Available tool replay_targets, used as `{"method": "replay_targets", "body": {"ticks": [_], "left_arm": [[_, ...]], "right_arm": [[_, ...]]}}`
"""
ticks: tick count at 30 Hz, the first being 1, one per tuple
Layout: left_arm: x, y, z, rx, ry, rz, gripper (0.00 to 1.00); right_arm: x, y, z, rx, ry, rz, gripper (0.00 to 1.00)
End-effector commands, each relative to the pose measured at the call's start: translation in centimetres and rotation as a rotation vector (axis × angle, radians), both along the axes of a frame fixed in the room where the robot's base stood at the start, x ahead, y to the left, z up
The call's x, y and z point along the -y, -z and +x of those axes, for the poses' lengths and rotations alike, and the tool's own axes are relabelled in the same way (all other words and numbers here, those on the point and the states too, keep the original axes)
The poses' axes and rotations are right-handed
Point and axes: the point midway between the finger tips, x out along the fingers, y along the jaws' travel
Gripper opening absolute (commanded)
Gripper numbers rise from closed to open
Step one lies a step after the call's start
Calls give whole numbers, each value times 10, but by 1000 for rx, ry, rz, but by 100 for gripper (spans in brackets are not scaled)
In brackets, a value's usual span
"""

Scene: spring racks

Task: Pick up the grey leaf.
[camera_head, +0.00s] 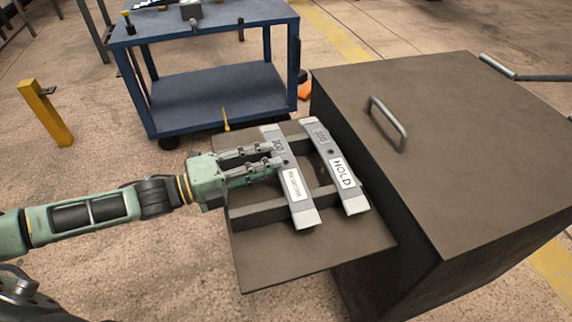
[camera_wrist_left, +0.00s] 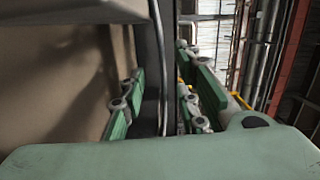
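Two grey leaves lie side by side across two dark rails on a brown shelf. The nearer grey leaf (camera_head: 289,177) is marked 300 and has a white label with unreadable small print. The farther grey leaf (camera_head: 337,172) is marked 300 and HOLD. My left gripper (camera_head: 275,165) reaches in from the left, with its fingertips at the nearer leaf's left edge. In the left wrist view, a dark grey strip (camera_wrist_left: 152,80) stands between the green finger pads, which are spread apart with no clear contact. My right gripper is not in view.
The shelf (camera_head: 285,266) adjoins a large brown cabinet (camera_head: 470,150) with a metal handle (camera_head: 388,122) on top. A blue cart (camera_head: 210,98) stands behind. A yellow post (camera_head: 47,112) is at the left.

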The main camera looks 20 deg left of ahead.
Motion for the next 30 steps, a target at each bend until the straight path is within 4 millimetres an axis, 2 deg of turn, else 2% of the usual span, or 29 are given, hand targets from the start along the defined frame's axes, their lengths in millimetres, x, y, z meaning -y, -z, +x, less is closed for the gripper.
{"method": "replay_targets", "body": {"ticks": [9,18,28,30], "left_arm": [[25,-3,23,1,1,-2,29],[27,-2,24,-1,0,-1,29],[27,-2,24,-1,0,-1,1],[27,-2,24,-1,0,0,0]], "right_arm": [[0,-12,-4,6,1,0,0],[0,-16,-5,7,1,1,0],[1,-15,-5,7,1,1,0],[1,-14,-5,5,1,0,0]]}}
